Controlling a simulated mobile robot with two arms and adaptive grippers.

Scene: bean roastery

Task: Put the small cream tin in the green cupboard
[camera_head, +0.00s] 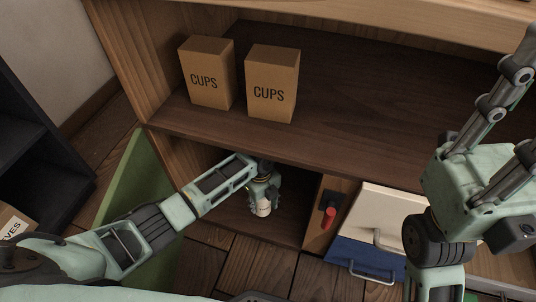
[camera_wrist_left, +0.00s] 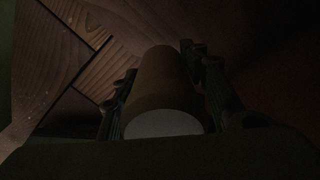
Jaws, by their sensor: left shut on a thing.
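The green cupboard is the low compartment under the wooden shelf, with its green door (camera_head: 130,185) swung open at the left. My left arm reaches past the door into the compartment. My left gripper (camera_head: 262,203) is shut on the small cream tin (camera_head: 264,208), low inside the opening. In the left wrist view the tin (camera_wrist_left: 158,85) lies between the two fingers (camera_wrist_left: 165,100), its pale round end facing the camera. That view is dark, and I cannot tell whether the tin touches the cupboard floor. My right gripper (camera_head: 516,108) is raised at the right, open and empty.
Two brown boxes marked CUPS (camera_head: 207,75) (camera_head: 272,85) stand on the shelf above. Right of the opening are a red handle (camera_head: 328,217) and white (camera_head: 385,212) and blue (camera_head: 365,260) drawer fronts. A dark shelf unit (camera_head: 35,150) stands at the left.

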